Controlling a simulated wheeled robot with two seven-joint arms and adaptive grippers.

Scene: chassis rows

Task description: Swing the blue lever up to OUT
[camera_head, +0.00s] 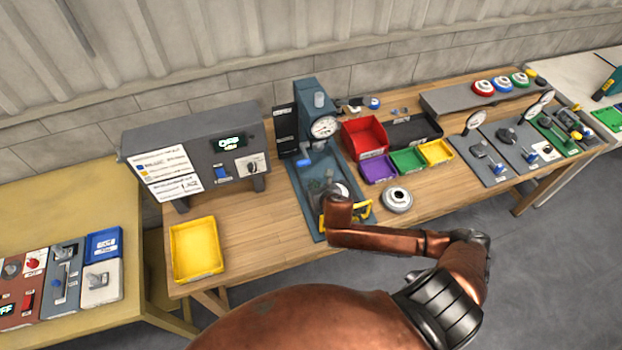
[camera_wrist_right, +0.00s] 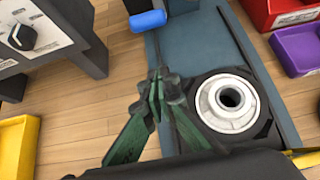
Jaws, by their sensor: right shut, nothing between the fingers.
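A blue lever grip (camera_head: 304,162) sticks out at the front of the blue-grey press (camera_head: 313,100), just above its base plate. It shows as a short blue cylinder at the top of the right wrist view (camera_wrist_right: 148,20). No OUT mark can be read. My right gripper (camera_wrist_right: 157,88) is shut and empty above the base plate, on the near side of the blue grip and apart from it. In the head view, my right wrist partly hides the gripper and the plate. My left gripper is not in view.
A round metal fixture (camera_wrist_right: 228,102) sits on the plate right of my gripper. A grey control box (camera_head: 205,155) and yellow tray (camera_head: 196,250) stand to the left. Red (camera_head: 365,137), purple (camera_head: 377,169) and green (camera_head: 408,160) bins stand to the right. Wood between tray and plate is clear.

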